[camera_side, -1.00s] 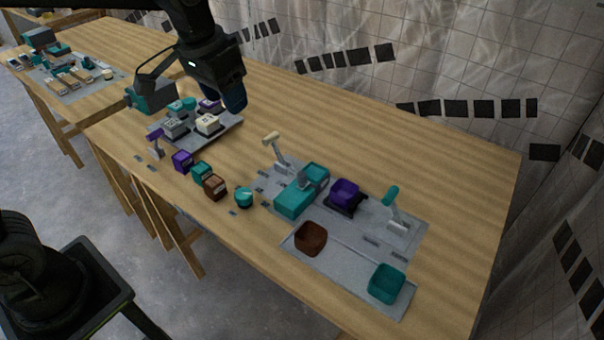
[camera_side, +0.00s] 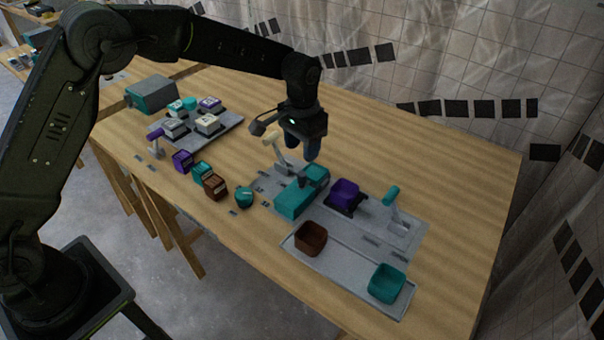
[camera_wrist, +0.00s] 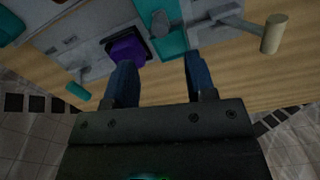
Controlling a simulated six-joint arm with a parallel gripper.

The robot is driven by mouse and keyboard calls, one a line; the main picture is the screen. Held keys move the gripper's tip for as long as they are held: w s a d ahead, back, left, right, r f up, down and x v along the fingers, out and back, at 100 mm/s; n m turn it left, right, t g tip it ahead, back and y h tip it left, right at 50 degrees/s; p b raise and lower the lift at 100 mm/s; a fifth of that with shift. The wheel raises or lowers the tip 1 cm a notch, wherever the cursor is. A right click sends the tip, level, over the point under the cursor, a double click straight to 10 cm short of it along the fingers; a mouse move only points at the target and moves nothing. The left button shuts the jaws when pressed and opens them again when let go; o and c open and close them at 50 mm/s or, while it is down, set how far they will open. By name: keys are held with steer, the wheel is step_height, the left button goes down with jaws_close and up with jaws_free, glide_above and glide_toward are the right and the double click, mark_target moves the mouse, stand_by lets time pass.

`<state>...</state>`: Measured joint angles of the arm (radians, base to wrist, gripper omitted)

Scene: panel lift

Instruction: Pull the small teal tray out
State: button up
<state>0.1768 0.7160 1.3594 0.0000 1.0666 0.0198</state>
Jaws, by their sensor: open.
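A teal box-like tray (camera_side: 294,200) sits on the grey panel in the side view, with a grey piece on its top. It also shows at the top of the wrist view (camera_wrist: 176,42), with a grey knob-like part on it. A separate open teal bin (camera_side: 387,284) stands at the panel's near right corner. My gripper (camera_side: 304,150) is above the panel's back edge, behind the teal tray. In the wrist view its blue fingers (camera_wrist: 160,80) are apart with nothing between them. The fingertips point toward the tray and a purple block, clear of both.
A lever with a cream handle (camera_wrist: 273,33) stands close beside my gripper. A purple block (camera_side: 343,193) and a teal-handled lever (camera_side: 391,195) stand to the right. A brown bin (camera_side: 311,238) is in front. The table's right side is bare.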

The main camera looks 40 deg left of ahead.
mark_target(302, 173)
step_height(302, 173, down, 9)
steer(key=shift+r, duration=0.1)
steer(key=shift+c, duration=0.4)
jaws_close()
stand_by(0.4)
